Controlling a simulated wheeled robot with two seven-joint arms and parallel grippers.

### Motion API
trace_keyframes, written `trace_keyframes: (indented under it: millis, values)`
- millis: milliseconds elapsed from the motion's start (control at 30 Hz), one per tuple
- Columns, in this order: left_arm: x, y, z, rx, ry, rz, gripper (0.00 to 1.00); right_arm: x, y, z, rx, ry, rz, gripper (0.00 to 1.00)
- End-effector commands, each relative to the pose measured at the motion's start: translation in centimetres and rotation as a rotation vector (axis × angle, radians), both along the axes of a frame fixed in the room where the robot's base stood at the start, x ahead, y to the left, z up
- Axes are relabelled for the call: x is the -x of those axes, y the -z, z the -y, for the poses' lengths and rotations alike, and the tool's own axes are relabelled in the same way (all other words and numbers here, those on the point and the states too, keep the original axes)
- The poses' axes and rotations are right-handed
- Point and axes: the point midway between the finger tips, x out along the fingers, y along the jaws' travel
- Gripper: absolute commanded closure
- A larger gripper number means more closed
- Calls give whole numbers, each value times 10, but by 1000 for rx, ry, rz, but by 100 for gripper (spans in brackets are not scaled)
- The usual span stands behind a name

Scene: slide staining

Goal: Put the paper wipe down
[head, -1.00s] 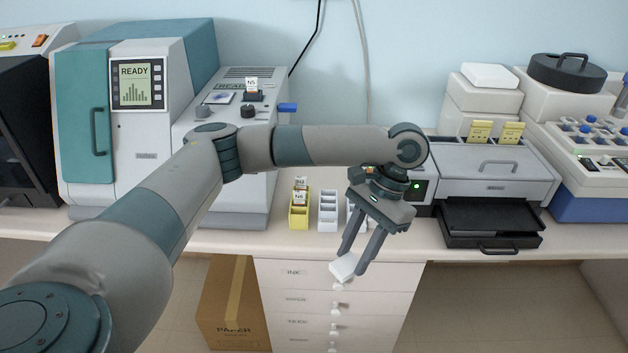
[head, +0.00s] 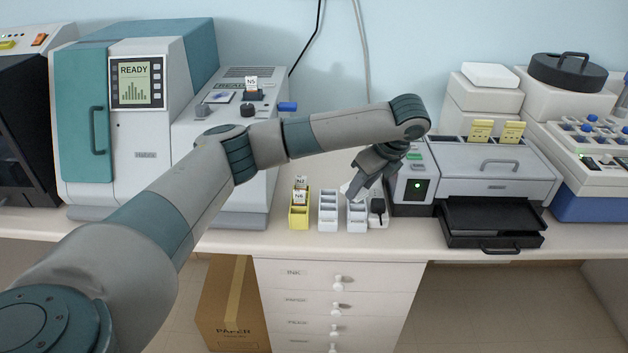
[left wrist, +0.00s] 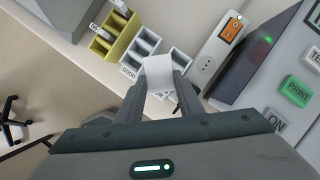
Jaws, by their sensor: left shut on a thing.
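My left gripper (head: 360,192) is shut on the white paper wipe (left wrist: 158,73), which sticks out between the fingertips in the left wrist view. In the head view the wipe is mostly hidden behind the fingers, with a pale edge at their left. The gripper hangs low over the back of the small white racks, left of the grey printer. Whether the wipe touches anything below cannot be told. My right gripper is not in view.
A yellow rack (head: 299,216) holds labelled slides, beside a white rack (head: 328,213) and another white rack (head: 357,219). A power strip (left wrist: 209,66) with an orange switch lies to their right, against the printer (head: 412,188). The bench front strip is clear.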

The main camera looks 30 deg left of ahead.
Motion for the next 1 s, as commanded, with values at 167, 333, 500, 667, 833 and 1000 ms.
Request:
trace_keyframes:
  millis: [167, 333, 500, 667, 833, 1000]
  values:
    - [-25, -6, -26, 1, 248, 4, 84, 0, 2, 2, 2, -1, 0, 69]
    - [-45, -11, -50, 1, 474, 1, 84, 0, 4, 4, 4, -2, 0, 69]
    - [-59, -16, -68, 1, 641, 2, 84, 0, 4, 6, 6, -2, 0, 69]
    - [-65, -18, -77, 1, 722, 0, 84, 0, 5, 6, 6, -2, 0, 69]
    - [-67, -19, -79, 0, 745, 0, 84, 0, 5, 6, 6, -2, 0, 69]
    - [-67, -19, -79, 0, 744, 0, 84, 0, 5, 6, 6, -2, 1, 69]
